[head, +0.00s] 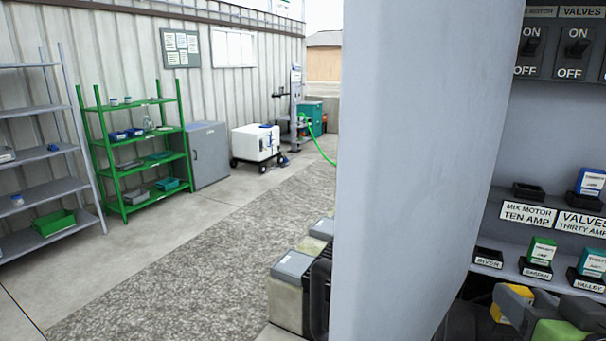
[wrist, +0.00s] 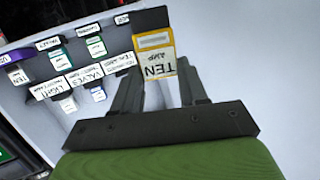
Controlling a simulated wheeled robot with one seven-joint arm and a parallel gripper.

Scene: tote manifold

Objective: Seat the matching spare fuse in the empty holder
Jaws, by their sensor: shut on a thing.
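My gripper (wrist: 160,70) is shut on a yellow fuse (wrist: 155,40) whose label reads TEN AMP, upside down in the wrist view. In the head view the yellow fuse (head: 517,291) is at the bottom right, partly hidden by my gripper (head: 524,300), in front of the lower shelf. The empty black holder (head: 528,191) stands above the label MIX MOTOR TEN AMP (head: 527,215). The fuse is apart from it, lower and to the left. In the wrist view the holder is not clearly made out.
A blue fuse (head: 591,180) stands by the VALVES THIRTY AMP holder (head: 582,201). A large grey panel (head: 415,150) flanks the cabinet. Switches (head: 575,45) are above.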

